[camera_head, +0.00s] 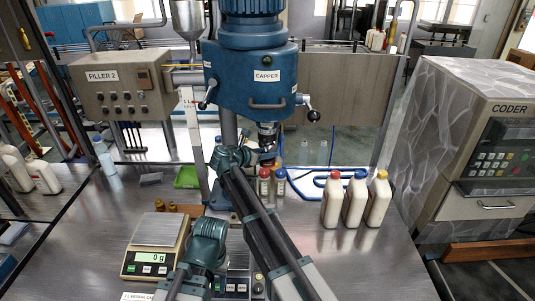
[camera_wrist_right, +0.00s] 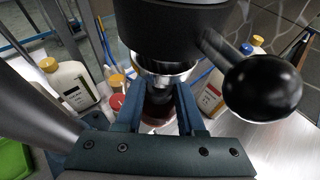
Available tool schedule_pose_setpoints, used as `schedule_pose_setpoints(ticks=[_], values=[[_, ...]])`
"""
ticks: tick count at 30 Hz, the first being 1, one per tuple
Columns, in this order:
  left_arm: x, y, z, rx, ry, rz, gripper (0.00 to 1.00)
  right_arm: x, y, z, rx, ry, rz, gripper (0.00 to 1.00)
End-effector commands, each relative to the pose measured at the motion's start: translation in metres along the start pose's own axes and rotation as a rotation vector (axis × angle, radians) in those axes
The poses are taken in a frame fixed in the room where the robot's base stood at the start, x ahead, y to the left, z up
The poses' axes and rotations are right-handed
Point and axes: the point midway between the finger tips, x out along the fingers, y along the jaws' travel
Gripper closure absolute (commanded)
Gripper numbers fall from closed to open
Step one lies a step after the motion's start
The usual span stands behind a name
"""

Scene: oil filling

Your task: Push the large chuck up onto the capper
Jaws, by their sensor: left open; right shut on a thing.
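The blue capper (camera_head: 266,75) stands at the back middle, its silver spindle (camera_head: 267,130) pointing down; the spindle also shows in the right wrist view (camera_wrist_right: 163,68). My right gripper (camera_head: 268,158) is raised just under the spindle. In the right wrist view its two blue fingers (camera_wrist_right: 160,108) are shut on the dark large chuck (camera_wrist_right: 160,96), one finger on each side. The chuck is upright directly below the spindle; whether it is fully seated I cannot tell. My left gripper (camera_head: 207,240) is low over the front of the table, open, its fingertips hard to make out.
Three white bottles (camera_head: 354,203) with red, blue and yellow caps stand right of my right arm. Small red- and blue-capped containers (camera_head: 271,184) stand near the capper. A scale (camera_head: 156,245) is at front left. The capper's black-knobbed lever (camera_wrist_right: 262,87) hangs close beside my right gripper.

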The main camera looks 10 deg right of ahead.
Motion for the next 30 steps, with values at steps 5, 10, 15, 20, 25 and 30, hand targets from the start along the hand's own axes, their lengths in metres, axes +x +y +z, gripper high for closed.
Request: schedule_pose_setpoints(ticks=[5,10,15,20,25,30], values=[[0.0002,0.0,0.0,0.0,0.0,0.0,0.5,0.0,0.0001,-0.0001,0.0,-0.001,0.0,1.0],[0.0002,0.0,0.0,0.0,0.0,0.0,0.5,0.0,0.0,-0.0001,0.0,-0.001,0.0,1.0],[-0.0007,-0.0001,0.0,0.0,0.0,0.0,0.5,-0.0003,0.0,0.0008,0.0,-0.001,0.0,1.0],[-0.0035,-0.0003,0.0002,0.0,0.0,0.0,0.5,-0.0012,0.0,0.0035,0.0,-0.001,0.0,1.0],[-0.0067,-0.0006,0.0004,0.0,0.0,0.0,0.5,-0.0023,-0.0002,0.0065,0.0,-0.001,0.0,1.0],[-0.007,-0.0007,0.0004,0.0,0.0,0.0,0.5,-0.0024,-0.0002,0.0068,0.0,-0.001,0.0,1.0]])
